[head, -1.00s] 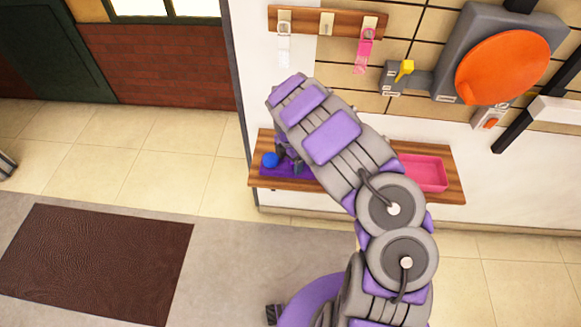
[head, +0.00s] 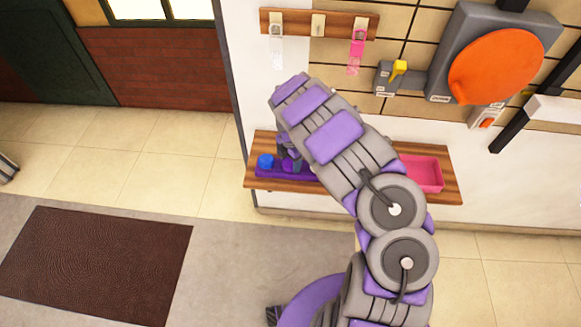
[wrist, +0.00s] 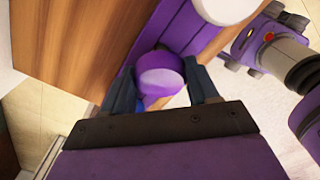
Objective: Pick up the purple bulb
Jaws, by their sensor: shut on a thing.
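The purple bulb (wrist: 162,78) sits between the two fingers of my gripper (wrist: 162,92) in the wrist view, its rounded, paler end facing the camera. My gripper is shut on it. In the head view my gripper (head: 289,160) is at the purple tray (head: 270,173), just right of a blue bulb (head: 265,161). The purple bulb is small there and partly merged with my gripper. I cannot tell whether it is clear of the tray.
The wooden shelf (head: 452,182) runs along the wall and also holds a pink tray (head: 428,173). A white rounded thing (wrist: 226,8) is near the bulb in the wrist view. Hooks with hanging tags (head: 357,50) and an orange disc (head: 495,67) are on the wall above.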

